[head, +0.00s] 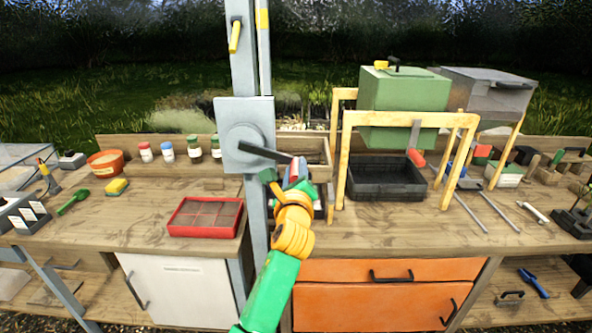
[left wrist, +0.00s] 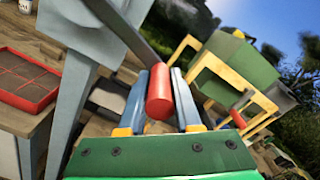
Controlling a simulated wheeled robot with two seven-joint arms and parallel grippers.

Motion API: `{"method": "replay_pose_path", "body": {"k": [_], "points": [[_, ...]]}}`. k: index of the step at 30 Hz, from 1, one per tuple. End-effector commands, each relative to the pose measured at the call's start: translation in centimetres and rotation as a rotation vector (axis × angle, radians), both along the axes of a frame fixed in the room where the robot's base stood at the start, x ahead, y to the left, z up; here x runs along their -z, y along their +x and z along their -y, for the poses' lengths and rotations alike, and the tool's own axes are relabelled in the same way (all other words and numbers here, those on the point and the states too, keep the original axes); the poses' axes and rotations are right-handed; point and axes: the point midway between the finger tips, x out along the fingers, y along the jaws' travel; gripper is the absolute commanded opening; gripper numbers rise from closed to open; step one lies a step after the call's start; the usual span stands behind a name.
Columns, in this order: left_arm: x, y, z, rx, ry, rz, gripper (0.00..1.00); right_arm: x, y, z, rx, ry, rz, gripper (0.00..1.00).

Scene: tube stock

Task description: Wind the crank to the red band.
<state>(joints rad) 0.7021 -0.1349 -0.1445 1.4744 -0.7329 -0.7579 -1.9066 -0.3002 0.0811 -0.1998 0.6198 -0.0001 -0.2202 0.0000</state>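The crank's grey housing (head: 246,135) is fixed to a tall grey post. Its dark arm (head: 264,152) points right and slightly down from the round hub. The crank's red handle (left wrist: 160,92) sits between my left gripper's two fingers, which press close on both sides in the left wrist view. In the head view my left gripper (head: 297,174) is at the arm's end and mostly hides the handle. A yellow pointer (head: 235,37) and a yellow band (head: 262,19) show higher on the post and rod. I see no red band. My right gripper is not in view.
A red tray (head: 205,217) lies on the bench left of the post. A green box (head: 403,104) stands on a yellow frame (head: 346,165) to the right, above a black tray (head: 385,182). Bottles stand behind.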

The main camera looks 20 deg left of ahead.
Motion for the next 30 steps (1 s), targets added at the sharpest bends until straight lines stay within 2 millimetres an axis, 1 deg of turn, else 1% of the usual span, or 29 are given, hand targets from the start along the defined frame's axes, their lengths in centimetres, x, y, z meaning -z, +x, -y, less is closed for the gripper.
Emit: {"method": "replay_pose_path", "body": {"k": [1, 2, 30], "points": [[-0.06, 0.00, 0.04, 0.002, 0.000, 0.001, 0.05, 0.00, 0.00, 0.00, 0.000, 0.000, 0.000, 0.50], [-0.06, 0.00, 0.04, 0.002, -0.001, 0.001, 0.00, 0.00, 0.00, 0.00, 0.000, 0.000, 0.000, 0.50], [-0.18, -0.01, 0.04, 0.001, -0.001, 0.004, 0.00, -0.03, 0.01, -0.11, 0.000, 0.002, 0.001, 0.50]]}}
